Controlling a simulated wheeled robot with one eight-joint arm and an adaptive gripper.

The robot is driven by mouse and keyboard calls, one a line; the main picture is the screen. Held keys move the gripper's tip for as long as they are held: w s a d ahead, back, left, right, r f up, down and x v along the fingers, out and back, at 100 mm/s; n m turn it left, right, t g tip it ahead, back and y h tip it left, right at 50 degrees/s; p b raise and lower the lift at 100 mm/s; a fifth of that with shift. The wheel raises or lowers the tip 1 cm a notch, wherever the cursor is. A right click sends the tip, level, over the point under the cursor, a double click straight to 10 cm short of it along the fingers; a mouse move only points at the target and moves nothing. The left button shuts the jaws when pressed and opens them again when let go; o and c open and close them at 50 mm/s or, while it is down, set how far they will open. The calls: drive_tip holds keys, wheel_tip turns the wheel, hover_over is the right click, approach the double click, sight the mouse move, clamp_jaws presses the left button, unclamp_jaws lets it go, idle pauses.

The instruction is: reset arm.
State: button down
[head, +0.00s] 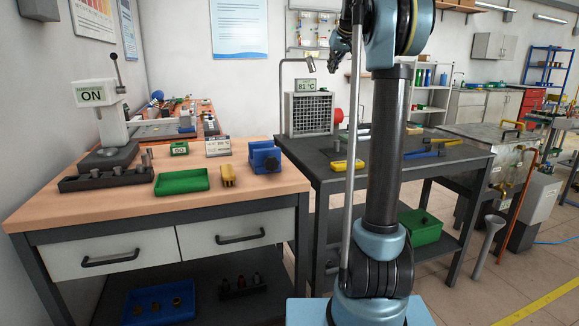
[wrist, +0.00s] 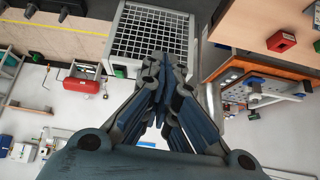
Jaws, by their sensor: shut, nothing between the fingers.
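My gripper (head: 341,50) is raised at the top middle of the head view, in front of the back wall and above the dark table. In the wrist view my gripper (wrist: 166,62) points up the picture, with its fingertips together and nothing between them. My arm rises as a dark column right of the middle in the head view. The caged heater unit (head: 308,114) with an "81 °C" display stands on the dark table behind my arm. Its grille (wrist: 150,30) shows beyond the fingertips in the wrist view.
A wooden bench (head: 120,205) on the left holds a press marked "ON" (head: 92,95), a green tray (head: 181,181) and a blue vise (head: 265,158). The dark table (head: 460,157) carries several tools. A metal funnel (head: 487,245) stands on the floor at right. The air around my gripper looks clear.

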drive_tip(key=s+f+g, duration=0.1)
drive_tip(key=s+f, duration=0.5)
drive_tip(key=s, duration=0.4)
drive_tip(key=s+a+f+m+g+h, duration=0.1)
drive_tip(key=s+f, duration=0.6)
drive_tip(key=s, duration=0.3)
drive_tip(key=s+f+g, duration=0.1)
drive_tip(key=s+f, duration=0.5)
drive_tip(key=s, duration=0.4)
drive_tip(key=s+d+f+m+g+h, duration=0.1)
drive_tip(key=s+f+m, duration=0.1)
drive_tip(key=s+f, duration=2.4)
drive_tip(key=shift+d+f+g, duration=0.3)
drive_tip(key=shift+f+g, duration=0.1)
drive_tip(key=shift+f, duration=0.35)
drive_tip(key=shift+w+f, duration=0.2)
drive_tip(key=shift+w, duration=0.25)
